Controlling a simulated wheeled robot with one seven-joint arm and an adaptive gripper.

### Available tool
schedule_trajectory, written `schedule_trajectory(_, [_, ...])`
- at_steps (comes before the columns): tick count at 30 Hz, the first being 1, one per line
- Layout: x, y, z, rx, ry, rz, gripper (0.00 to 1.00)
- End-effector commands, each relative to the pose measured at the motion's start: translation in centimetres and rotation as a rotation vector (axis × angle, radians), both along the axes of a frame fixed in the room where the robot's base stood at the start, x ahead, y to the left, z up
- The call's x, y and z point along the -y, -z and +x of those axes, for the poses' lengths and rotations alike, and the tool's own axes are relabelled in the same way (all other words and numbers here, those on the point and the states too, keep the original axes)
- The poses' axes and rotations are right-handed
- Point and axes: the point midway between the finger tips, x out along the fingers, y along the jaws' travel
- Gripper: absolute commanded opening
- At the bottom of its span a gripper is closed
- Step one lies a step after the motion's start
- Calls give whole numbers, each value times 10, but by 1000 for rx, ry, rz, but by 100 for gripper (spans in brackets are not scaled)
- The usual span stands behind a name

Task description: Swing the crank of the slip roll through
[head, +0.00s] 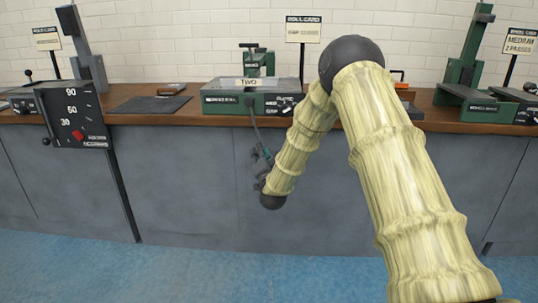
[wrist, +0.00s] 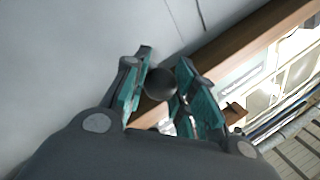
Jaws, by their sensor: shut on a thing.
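The slip roll (head: 240,103) is a green machine with a grey top and a "TWO" label, on the middle of the bench. Its thin dark crank (head: 254,125) hangs down from the front, below the bench edge. My gripper (head: 264,158) is at the lower end of the crank, in front of the grey bench front. In the wrist view my gripper (wrist: 165,62) has its teal-padded fingers on either side of a dark round crank knob (wrist: 160,84), shut on it. My arm hides the slip roll's right side in part.
The wooden bench top (head: 150,117) runs across the view. A black dial board (head: 75,115) marked 90, 60 and 30 stands out at the left. A dark mat (head: 150,104) lies left of the slip roll. Another green machine (head: 480,104) stands at the right. The blue floor (head: 200,270) in front is clear.

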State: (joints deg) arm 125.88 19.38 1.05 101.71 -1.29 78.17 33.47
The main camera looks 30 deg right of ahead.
Motion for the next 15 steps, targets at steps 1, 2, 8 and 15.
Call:
schedule_trajectory(1, [-4,4,3,12,0,22,0])
schedule_trajectory(2, [-6,5,4,19,0,35,0])
schedule_trajectory(8, [-21,7,13,72,0,120,0])
schedule_trajectory(15, [-39,8,24,135,3,223,0])
